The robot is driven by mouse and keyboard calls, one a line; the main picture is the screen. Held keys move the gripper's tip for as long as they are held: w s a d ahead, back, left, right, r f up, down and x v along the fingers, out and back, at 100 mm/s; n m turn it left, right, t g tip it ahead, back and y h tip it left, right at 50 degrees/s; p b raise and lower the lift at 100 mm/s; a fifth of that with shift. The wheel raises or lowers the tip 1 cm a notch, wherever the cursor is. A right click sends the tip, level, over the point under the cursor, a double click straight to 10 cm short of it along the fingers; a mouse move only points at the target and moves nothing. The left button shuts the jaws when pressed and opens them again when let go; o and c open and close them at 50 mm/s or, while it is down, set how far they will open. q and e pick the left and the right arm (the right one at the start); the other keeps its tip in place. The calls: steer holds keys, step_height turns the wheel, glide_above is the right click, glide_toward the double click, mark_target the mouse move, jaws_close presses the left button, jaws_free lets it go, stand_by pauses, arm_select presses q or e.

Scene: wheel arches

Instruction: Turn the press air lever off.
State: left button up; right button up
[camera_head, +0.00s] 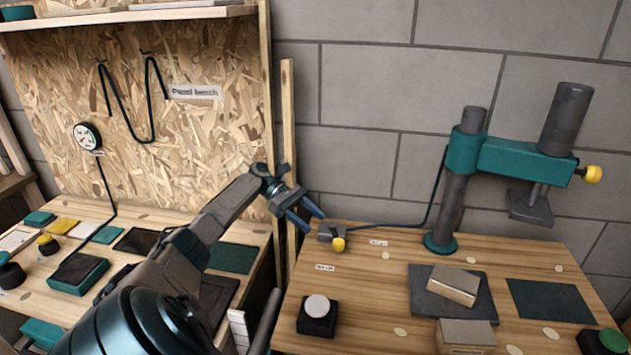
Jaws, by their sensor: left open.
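The air lever (338,244) is a yellow-tipped handle on a small grey valve block at the back left corner of the right-hand bench. A dark hose runs from the block to the green press (510,155). My left gripper (308,219) has blue fingers, is open and empty, and appears just up and left of the lever, seemingly apart from it. Small white labels (378,243) lie beside and in front of the valve; their print is too small to read. My right gripper is not in view.
A black box with a white button (317,306) stands at the bench's front left. Wooden blocks (454,284) lie on and before a dark plate under the press. A green button box (608,341) is at lower right. A wooden post (288,150) stands behind my gripper.

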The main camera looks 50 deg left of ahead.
mark_target(335, 235)
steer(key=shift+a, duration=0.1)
